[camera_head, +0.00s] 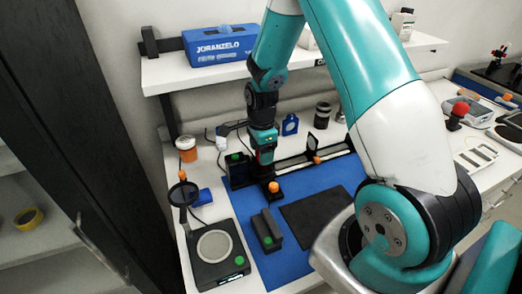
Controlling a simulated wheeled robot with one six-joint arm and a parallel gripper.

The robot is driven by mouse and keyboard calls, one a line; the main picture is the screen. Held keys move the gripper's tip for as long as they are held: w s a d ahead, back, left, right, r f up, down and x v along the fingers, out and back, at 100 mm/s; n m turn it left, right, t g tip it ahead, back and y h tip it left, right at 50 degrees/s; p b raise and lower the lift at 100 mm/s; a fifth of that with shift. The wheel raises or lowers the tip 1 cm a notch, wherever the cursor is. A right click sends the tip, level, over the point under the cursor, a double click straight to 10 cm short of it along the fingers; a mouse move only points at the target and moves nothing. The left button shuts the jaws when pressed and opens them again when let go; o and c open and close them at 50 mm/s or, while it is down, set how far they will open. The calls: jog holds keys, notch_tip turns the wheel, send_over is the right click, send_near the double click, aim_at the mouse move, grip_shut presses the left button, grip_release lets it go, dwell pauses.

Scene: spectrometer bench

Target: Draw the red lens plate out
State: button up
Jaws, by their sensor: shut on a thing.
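My gripper (264,158) points down at the left end of the optical rail (300,158), beside a black box-shaped unit (239,172). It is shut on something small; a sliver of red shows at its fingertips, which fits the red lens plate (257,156). Most of the plate is hidden by the gripper and the unit. I cannot tell how much of it is still in its holder.
A blue mat (325,178) lies in front, with a black block (267,230), a dark pad (315,215) and an orange-knobbed post (274,187). A round-topped device (218,250) stands front left. A shelf (205,75) with a blue box (221,46) hangs above.

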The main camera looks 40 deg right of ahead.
jog(key=shift+r, duration=0.1)
jog(key=shift+r+p, duration=0.95)
jog(key=shift+r, duration=0.2)
jog(key=shift+f, duration=0.1)
